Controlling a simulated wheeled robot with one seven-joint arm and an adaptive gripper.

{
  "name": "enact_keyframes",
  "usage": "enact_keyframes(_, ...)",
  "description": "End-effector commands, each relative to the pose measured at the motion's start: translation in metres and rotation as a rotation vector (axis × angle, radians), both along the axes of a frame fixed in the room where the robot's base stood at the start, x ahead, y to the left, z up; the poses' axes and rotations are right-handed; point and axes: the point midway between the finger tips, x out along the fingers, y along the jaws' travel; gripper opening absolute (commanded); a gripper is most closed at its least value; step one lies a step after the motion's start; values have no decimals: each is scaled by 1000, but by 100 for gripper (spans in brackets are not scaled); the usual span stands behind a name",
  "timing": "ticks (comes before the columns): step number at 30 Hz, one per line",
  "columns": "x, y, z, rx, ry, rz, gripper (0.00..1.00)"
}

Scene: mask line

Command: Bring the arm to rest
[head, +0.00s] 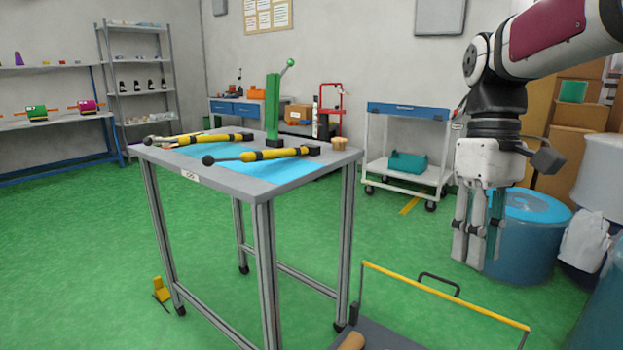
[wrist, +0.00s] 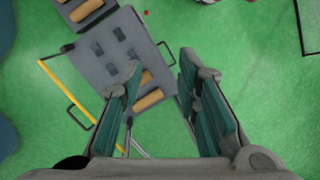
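My gripper (head: 478,225) hangs pointing down at the right in the head view, above the floor and to the right of the table. In the wrist view my gripper (wrist: 160,85) shows its two teal-padded fingers apart, with nothing between them but the view of the cart and green floor below. My arm (head: 550,40) comes in from the upper right and is bent downward at the wrist.
A grey table (head: 268,190) holds yellow-and-black tools (head: 280,154) and a green post (head: 273,105). A low cart with a yellow rail (head: 440,293) stands below; it carries tan rolls (wrist: 149,99). A blue barrel (head: 528,240) stands behind my gripper.

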Motion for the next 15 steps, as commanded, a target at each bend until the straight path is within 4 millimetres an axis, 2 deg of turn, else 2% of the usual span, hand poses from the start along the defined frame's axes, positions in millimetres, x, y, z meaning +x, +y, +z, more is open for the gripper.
enact_keyframes(1,-21,6,3,-15,-20,-24,30)
enact_keyframes(7,-92,23,-2,-59,-83,-139,30)
enact_keyframes(12,-150,33,-21,-78,-137,-238,30)
enact_keyframes(15,-177,36,-35,-83,-163,-288,30)
